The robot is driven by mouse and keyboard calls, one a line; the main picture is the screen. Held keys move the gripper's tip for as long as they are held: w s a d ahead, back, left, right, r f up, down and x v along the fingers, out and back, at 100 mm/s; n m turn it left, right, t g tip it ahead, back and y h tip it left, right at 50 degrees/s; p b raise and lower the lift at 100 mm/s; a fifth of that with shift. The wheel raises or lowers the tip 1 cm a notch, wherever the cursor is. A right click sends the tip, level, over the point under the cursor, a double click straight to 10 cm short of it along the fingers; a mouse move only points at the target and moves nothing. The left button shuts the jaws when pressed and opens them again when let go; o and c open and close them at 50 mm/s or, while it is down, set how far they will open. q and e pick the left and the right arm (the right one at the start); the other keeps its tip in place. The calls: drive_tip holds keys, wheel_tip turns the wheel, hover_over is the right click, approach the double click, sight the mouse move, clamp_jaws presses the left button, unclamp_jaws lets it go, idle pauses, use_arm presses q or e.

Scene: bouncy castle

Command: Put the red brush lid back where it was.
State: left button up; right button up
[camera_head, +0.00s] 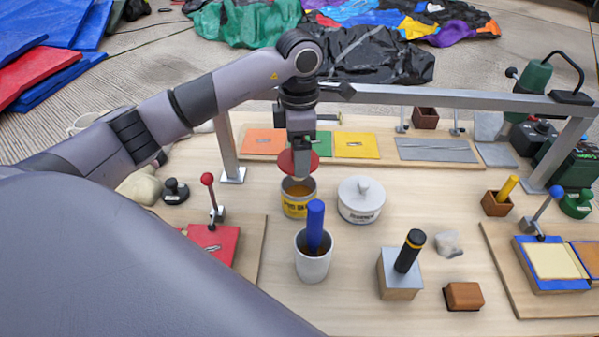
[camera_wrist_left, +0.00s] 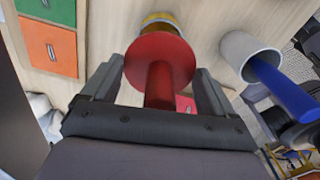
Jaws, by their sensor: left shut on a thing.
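My left gripper (camera_head: 301,165) is shut on the handle of the red brush lid (camera_head: 284,161), whose round disc faces down just above the yellow-labelled glue can (camera_head: 300,207). The can is open and brown inside. In the left wrist view the lid (camera_wrist_left: 158,58) has its red handle between the two fingers (camera_wrist_left: 159,88). The can (camera_wrist_left: 162,19) shows partly past the lid's edge there. A small gap seems to lie between lid and can. The lid's brush end is hidden. My right gripper is not in view.
A white cup (camera_head: 313,267) with a blue-handled brush (camera_head: 315,222) stands in front of the can. A white lidded pot (camera_head: 361,205) is close on its right. A metal frame (camera_head: 440,97) crosses behind. A red pad with a lever (camera_head: 213,242) lies left.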

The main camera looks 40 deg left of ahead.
use_arm(q)
drive_tip(key=shift+f, duration=3.25)
drive_tip(key=shift+f, duration=0.2)
drive_tip(key=o, duration=0.7)
drive_tip(key=shift+r, duration=0.1)
wheel_tip(320, 180, up, 12)
drive_tip(key=shift+r, duration=0.15)
